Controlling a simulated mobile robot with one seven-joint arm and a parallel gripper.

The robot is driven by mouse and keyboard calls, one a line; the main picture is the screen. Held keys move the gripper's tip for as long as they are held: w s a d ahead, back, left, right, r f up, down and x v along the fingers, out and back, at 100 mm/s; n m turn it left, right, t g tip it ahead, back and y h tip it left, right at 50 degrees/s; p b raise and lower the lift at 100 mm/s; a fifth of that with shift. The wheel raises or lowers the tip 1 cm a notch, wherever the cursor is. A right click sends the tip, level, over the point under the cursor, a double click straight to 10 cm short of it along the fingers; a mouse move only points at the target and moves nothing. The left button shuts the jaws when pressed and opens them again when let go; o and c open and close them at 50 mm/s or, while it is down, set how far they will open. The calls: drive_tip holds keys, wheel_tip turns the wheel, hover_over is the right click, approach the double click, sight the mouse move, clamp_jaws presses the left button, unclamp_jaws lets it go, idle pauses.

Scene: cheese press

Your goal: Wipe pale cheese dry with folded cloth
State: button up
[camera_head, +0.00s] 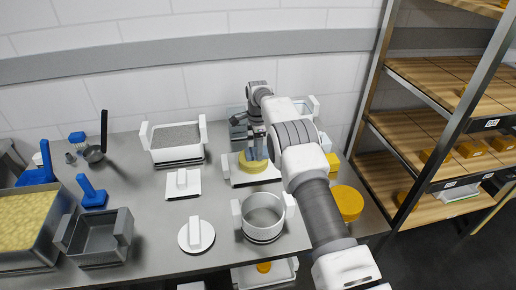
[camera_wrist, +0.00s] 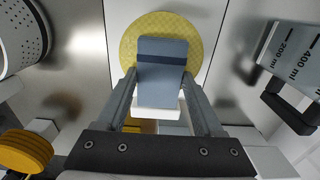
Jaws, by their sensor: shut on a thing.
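The pale cheese (camera_head: 262,167) is a round yellow disc lying flat on a white board (camera_head: 238,182) near the back of the table. It also shows in the wrist view (camera_wrist: 129,42), partly covered by the cloth. My gripper (camera_wrist: 160,76) is shut on the folded cloth (camera_wrist: 162,52), a blue-grey pad with a darker band. The cloth is over the middle and near part of the cheese; I cannot tell whether they touch. In the head view my gripper (camera_head: 256,140) is above the cheese and hides part of it.
A white perforated mould (camera_head: 262,222) stands in front of the board. A rectangular white mould (camera_head: 178,155) is to the left. A measuring jug (camera_wrist: 290,55) stands close to the right in the wrist view. An orange cheese wheel (camera_head: 348,203) lies right of my arm. Wooden shelves (camera_head: 400,135) stand at right.

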sight(248, 152)
drive_tip(key=shift+s+a+r, duration=0.1)
drive_tip(key=shift+s+a, duration=0.1)
drive_tip(key=shift+a, duration=0.7)
drive_tip(key=shift+s+a+r, duration=0.1)
drive_tip(key=shift+s+a, duration=0.05)
drive_tip(key=shift+a, duration=0.7)
drive_tip(key=shift+w+d+f, duration=0.1)
drive_tip(key=shift+w+d, duration=0.1)
drive_tip(key=shift+d, duration=0.7)
drive_tip(key=shift+w+d+f, duration=0.1)
drive_tip(key=shift+w+d, duration=0.05)
drive_tip(key=shift+d, duration=0.7)
drive_tip(key=shift+s+a, duration=0.2)
drive_tip(key=shift+a, duration=0.7)
drive_tip(key=shift+s+a, duration=0.2)
drive_tip(key=shift+a, duration=0.65)
drive_tip(key=shift+w+d+f, duration=0.1)
drive_tip(key=shift+w+d, duration=0.1)
drive_tip(key=shift+d, duration=0.7)
drive_tip(key=shift+w+d, duration=0.15)
drive_tip(key=shift+d, duration=0.7)
drive_tip(key=shift+s+a, duration=0.2)
drive_tip(key=shift+a, duration=0.7)
drive_tip(key=shift+s+a, duration=0.15)
drive_tip(key=shift+a, duration=0.75)
drive_tip(key=shift+r+p, duration=1.65)
drive_tip(key=shift+r, duration=1)
drive_tip(key=shift+d, duration=0.1)
